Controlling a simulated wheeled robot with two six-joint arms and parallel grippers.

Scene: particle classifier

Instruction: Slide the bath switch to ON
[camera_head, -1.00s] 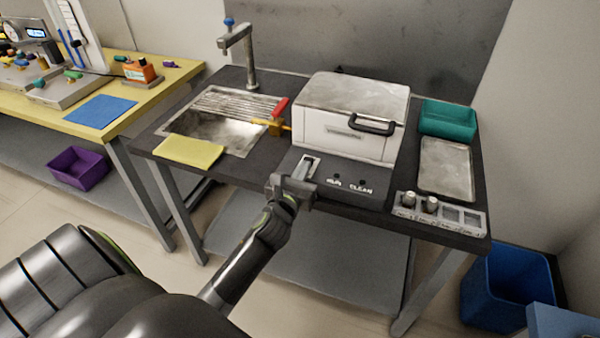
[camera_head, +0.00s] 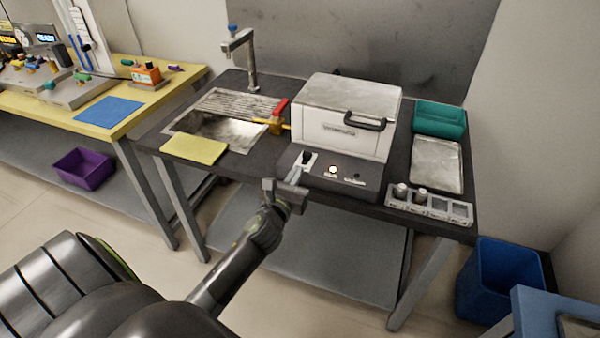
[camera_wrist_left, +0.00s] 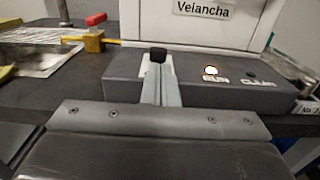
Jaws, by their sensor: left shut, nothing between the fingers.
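The bath (camera_head: 343,115) is a white box with a closed lid and black handle, on the dark table. Its dark front panel (camera_head: 345,180) carries a slide switch (camera_head: 306,158) with a black knob on a pale plate. In the left wrist view the knob (camera_wrist_left: 157,55) is at the far end of its plate. A round lamp (camera_head: 332,169) beside it glows white; the lamp near CLEAN (camera_wrist_left: 251,74) is dark. My left gripper (camera_head: 297,175) is shut and empty, its fingertips just in front of the switch knob; I cannot tell whether they touch it. My right gripper is not in view.
Left of the bath are a sink (camera_head: 235,131), a red-handled yellow valve (camera_head: 276,122) and a yellow cloth (camera_head: 195,149). Right are a teal bin (camera_head: 440,121), a metal tray (camera_head: 436,164) and a vial rack (camera_head: 432,206). Space before the table is open.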

